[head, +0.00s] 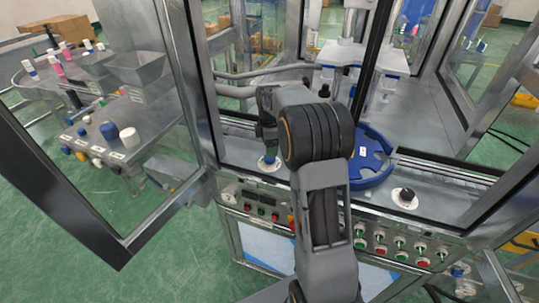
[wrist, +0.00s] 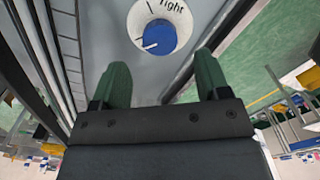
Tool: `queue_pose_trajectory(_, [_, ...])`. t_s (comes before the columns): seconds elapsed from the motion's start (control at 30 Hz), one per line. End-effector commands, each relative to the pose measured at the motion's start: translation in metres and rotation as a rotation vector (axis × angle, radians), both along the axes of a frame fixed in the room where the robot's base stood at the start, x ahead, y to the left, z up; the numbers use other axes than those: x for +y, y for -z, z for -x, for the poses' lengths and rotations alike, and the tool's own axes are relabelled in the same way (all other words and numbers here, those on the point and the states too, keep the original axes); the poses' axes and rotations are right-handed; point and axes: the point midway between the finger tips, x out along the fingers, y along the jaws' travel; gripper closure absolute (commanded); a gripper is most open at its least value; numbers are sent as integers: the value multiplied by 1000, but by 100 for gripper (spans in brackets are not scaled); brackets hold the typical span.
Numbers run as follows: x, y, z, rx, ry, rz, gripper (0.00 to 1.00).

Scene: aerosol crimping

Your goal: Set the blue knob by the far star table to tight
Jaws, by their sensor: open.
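The blue knob (head: 269,161) sits on a white dial on the machine's front ledge, left of the blue star table (head: 372,165). In the wrist view the blue knob (wrist: 160,37) shows beyond my fingertips, on its white dial (wrist: 138,14). The dial reads "tight" beside a dark tick at its top. A white line on the knob points to the lower left, away from that tick. My gripper (wrist: 161,60) is open, its green fingers apart and empty, with the knob between their lines. In the head view my arm partly hides the gripper above the knob.
A black knob (head: 405,196) on a white dial stands right of the star table. Buttons and switches line the front panel (head: 395,245) below. An open glass door (head: 110,130) is at left, before a table of cans and caps. Metal posts frame the opening.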

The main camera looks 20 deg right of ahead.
Motion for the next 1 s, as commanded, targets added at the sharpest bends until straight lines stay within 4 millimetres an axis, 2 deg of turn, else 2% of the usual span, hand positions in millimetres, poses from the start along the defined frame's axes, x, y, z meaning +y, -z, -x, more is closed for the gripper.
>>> queue_pose_trajectory(0.1, [0, 19, 0, 3, 0, -1, 31])
queue_pose_trajectory(0.3, [0, 41, 0, 1, 1, 0, 31])
queue_pose_trajectory(0.5, [0, 50, 0, 0, 1, 0, 31])
queue_pose_trajectory(0.77, [0, 51, 0, -1, 1, 0, 31])
queue_pose_trajectory(1.0, [0, 51, 0, -1, 1, 0, 51])
